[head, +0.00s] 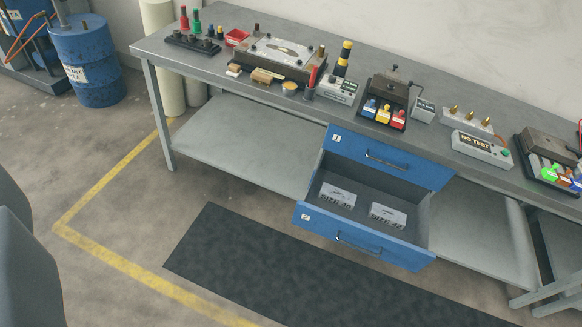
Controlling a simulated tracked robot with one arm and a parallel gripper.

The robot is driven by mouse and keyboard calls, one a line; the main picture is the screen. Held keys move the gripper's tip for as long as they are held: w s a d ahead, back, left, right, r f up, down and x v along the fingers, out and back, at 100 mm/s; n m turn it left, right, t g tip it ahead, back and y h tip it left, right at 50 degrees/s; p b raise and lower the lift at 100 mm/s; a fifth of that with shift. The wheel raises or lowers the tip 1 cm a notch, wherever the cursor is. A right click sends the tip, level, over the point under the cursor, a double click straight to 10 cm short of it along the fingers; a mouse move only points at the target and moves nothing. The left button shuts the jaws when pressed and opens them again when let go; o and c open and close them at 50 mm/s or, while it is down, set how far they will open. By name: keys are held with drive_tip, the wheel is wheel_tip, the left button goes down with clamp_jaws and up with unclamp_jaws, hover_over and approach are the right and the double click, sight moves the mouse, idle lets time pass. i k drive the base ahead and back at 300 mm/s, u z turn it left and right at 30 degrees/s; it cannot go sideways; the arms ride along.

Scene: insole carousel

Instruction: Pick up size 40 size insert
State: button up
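Two light grey size inserts lie flat, apart, in an open drawer (365,252) with a blue front, under the workbench. The left insert (337,195) is nearer the drawer's left wall. The right insert (387,215) is nearer the right wall. Both carry dark "SIZE" lettering, but the numbers are too small to read surely, so I cannot tell which is size 40. My gripper is not in view.
The grey workbench (215,68) carries several fixtures above the drawer, including a "NO TEST" box (482,149). A closed upper drawer (390,158) sits above the open one. A dark mat (290,270) lies on open floor in front. A blue barrel (88,60) stands far left.

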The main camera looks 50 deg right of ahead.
sight(336, 195)
drive_tip(key=u, duration=0.8)
drive_tip(key=k, duration=1.95)
drive_tip(key=z, duration=2.1)
drive_tip(key=i, duration=1.7)
